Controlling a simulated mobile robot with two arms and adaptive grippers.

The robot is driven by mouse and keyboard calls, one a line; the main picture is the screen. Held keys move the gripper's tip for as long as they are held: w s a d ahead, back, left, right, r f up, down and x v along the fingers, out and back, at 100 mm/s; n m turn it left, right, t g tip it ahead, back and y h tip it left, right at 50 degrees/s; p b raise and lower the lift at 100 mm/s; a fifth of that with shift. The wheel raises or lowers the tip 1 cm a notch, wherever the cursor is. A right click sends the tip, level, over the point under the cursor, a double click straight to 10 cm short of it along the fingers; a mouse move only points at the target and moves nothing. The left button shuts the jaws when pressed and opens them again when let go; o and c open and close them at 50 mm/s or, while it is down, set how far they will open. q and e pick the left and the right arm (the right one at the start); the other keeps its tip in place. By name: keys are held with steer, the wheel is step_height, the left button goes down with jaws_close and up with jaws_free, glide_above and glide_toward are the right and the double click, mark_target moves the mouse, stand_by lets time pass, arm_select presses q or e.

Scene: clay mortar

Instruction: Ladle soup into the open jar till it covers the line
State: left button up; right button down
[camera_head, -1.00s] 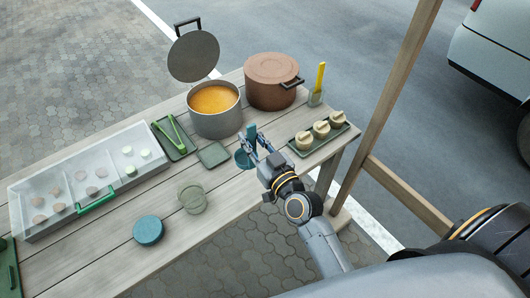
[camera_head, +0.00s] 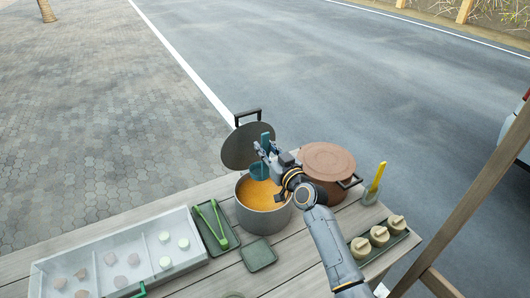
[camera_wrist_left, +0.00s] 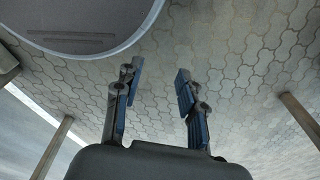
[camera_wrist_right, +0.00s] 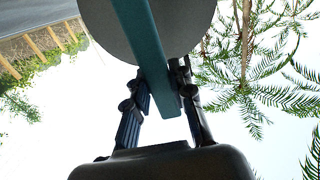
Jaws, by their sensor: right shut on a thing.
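My right gripper (camera_head: 268,152) is shut on the handle of a teal ladle (camera_head: 259,171), which it holds upright over the open grey soup pot (camera_head: 262,220). The ladle's bowl is at the height of the pot's rim, above the orange soup (camera_head: 252,190); I cannot tell whether it holds soup. In the right wrist view the teal handle (camera_wrist_right: 147,40) runs between the fingers. A pale greenish round rim, perhaps the open jar (camera_head: 233,295), barely shows at the bottom edge; its line is hidden. My left gripper (camera_wrist_left: 155,80) is open and empty in its wrist view.
The grey lid (camera_head: 238,148) stands tilted behind the pot. A brown lidded pot (camera_head: 325,165) is close on the right. Green tongs (camera_head: 212,222) lie on a tray at left. A green square mat (camera_head: 259,255) lies in front. Cream-topped jars (camera_head: 379,235) stand at right.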

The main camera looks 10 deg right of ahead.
mark_target(266, 175)
steer(key=shift+s+d+f+b, duration=0.2)
steer(key=shift+s+b, duration=0.15)
steer(key=shift+s, duration=0.15)
arm_select(q)
steer(key=s+f+b, duration=0.1)
steer(key=s+f, duration=0.1)
steer(key=s, duration=0.4)
arm_select(e)
step_height(266, 175, down, 10)
steer(key=b, duration=0.8)
steer(key=shift+w+a+r, duration=0.1)
steer(key=shift+w+r, duration=0.05)
arm_select(q)
step_height(266, 175, down, 9)
steer(key=w, duration=0.2)
steer(key=shift+d+r+b, duration=0.15)
steer(key=shift+d+b, duration=0.05)
steer(key=shift+b, duration=0.15)
arm_select(e)
steer(key=shift+f, duration=0.3)
arm_select(q)
steer(key=shift+w, duration=0.25)
steer(key=shift+r, duration=0.15)
arm_select(e)
steer(key=shift+r, duration=0.15)
